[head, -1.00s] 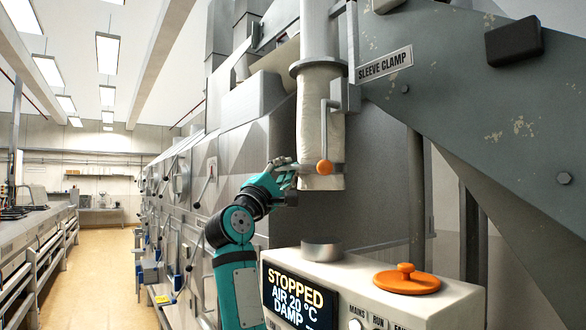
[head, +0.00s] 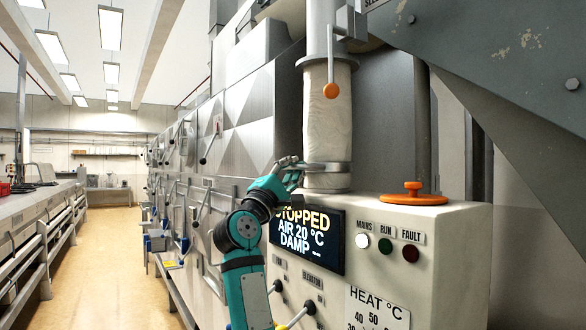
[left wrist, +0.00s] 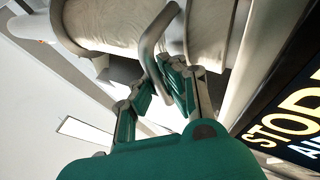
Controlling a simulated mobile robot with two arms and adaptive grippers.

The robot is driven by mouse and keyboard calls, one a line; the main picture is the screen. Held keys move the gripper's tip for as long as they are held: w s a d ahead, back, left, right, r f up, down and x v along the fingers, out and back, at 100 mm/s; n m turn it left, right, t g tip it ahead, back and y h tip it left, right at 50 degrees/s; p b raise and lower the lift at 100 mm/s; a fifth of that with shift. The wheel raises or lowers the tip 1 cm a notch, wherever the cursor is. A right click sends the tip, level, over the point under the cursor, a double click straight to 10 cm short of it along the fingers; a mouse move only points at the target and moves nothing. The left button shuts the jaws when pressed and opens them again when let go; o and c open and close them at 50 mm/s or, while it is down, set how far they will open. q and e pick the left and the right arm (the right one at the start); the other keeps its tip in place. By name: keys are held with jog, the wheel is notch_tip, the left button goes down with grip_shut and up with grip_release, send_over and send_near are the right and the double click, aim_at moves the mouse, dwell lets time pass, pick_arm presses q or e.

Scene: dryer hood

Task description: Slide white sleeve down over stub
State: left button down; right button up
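The white sleeve (head: 327,115) hangs upright around the grey pipe (head: 321,28), with a dark collar at its top. A metal ring with a handle (head: 325,168) circles its lower part. The sleeve's lower end (head: 325,184) is at the console top, and the stub is hidden there. My left gripper (head: 290,172) is at the handle on the ring's left side. In the left wrist view its fingers (left wrist: 168,72) close around the curved grey handle bar (left wrist: 152,45), beside the pale sleeve (left wrist: 212,28). My right gripper is not in view.
The console (head: 450,235) carries an orange knobbed lid (head: 413,196) right of the sleeve and a display (head: 306,238) reading STOPPED. The orange-tipped clamp lever (head: 331,90) hangs in front of the sleeve's upper part. A grey sloping beam (head: 500,70) fills the upper right. The aisle is clear.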

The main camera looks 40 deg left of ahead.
pick_arm(q)
jog(key=shift+w+f, duration=0.2)
jog(key=shift+f, duration=0.2)
jog(key=c, duration=1.9)
grip_release()
jog(key=o, duration=0.4)
jog(key=shift+s, duration=0.2)
jog(key=shift+o, duration=0.6)
jog(key=shift+r, duration=0.1)
jog(key=shift+s, duration=0.1)
jog(key=v, duration=1.2)
